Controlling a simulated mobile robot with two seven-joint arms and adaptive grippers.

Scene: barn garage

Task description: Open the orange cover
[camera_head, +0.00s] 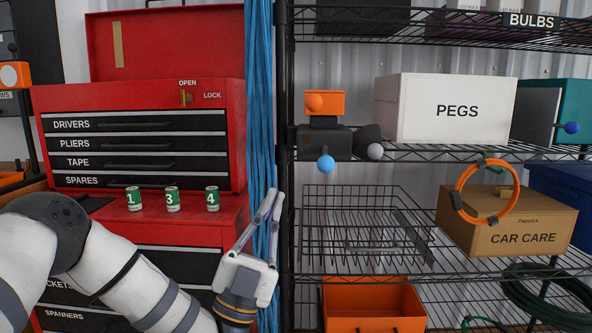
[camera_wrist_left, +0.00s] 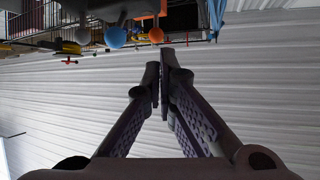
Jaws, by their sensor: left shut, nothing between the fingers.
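The orange cover (camera_head: 336,106) is a small boxy piece with an orange ball knob (camera_head: 314,102) on its front. It sits above a dark box (camera_head: 312,142) on the middle wire shelf. The knob also shows in the left wrist view (camera_wrist_left: 156,35), at the top. I cannot tell how the cover is hinged. My left gripper (camera_head: 275,205) is shut and empty, pointing up, below and left of the cover and apart from it. Its closed fingertips show in the left wrist view (camera_wrist_left: 160,75). My right gripper is not in view.
A light blue ball (camera_head: 326,164) and a grey ball (camera_head: 375,151) stick out near the dark box. A black rack post (camera_head: 284,120) and blue cables (camera_head: 259,100) stand left of it. A white PEGS box (camera_head: 440,85) is right. A wire basket (camera_head: 365,225) sits below.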

